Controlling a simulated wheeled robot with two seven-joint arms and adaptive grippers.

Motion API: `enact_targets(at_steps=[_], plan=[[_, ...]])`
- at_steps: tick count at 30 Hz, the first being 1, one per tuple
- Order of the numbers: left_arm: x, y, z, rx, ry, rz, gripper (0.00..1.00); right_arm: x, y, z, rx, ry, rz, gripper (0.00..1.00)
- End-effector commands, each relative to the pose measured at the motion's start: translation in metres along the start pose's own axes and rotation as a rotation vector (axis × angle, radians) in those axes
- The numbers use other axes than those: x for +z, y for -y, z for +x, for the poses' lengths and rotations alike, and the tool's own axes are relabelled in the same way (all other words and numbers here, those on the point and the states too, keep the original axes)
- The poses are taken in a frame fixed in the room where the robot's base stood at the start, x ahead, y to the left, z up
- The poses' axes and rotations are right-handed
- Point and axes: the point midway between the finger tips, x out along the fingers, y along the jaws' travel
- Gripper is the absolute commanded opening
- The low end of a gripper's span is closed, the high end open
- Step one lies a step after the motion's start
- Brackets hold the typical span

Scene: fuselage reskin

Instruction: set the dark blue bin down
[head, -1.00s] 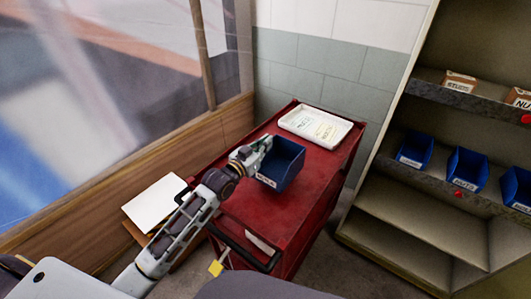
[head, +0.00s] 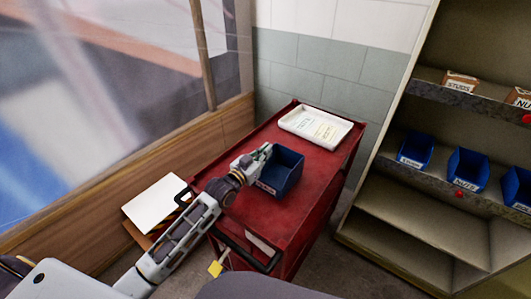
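The dark blue bin (head: 285,172) has a white label on its front. It is upright at the middle of the red cart's top (head: 312,208). I cannot tell whether its base touches the cart or hangs just above it. My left gripper (head: 262,153) is at the bin's left rim and looks shut on it; its fingertips are small and partly hidden. My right gripper is not in view.
A white tray with papers (head: 315,125) lies at the cart's far end. Shelves with blue bins (head: 466,168) and cardboard boxes (head: 461,82) stand at right. A white sheet (head: 156,201) lies left of the cart. The cart's near top is clear.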

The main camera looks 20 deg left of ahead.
Motion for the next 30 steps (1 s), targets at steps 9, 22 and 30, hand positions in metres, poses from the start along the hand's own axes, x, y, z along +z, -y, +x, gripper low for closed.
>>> enact_targets(at_steps=[9, 22, 30], plan=[[0.001, 0.000, 0.000, 0.000, 0.001, 0.000, 0.27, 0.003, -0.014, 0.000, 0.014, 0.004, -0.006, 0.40], [-0.001, 0.000, -0.003, 0.000, 0.001, 0.000, 0.27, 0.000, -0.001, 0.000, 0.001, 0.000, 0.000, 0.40], [-0.001, 0.000, -0.020, 0.000, 0.002, 0.001, 0.27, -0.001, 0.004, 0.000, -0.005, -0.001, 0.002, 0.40]])
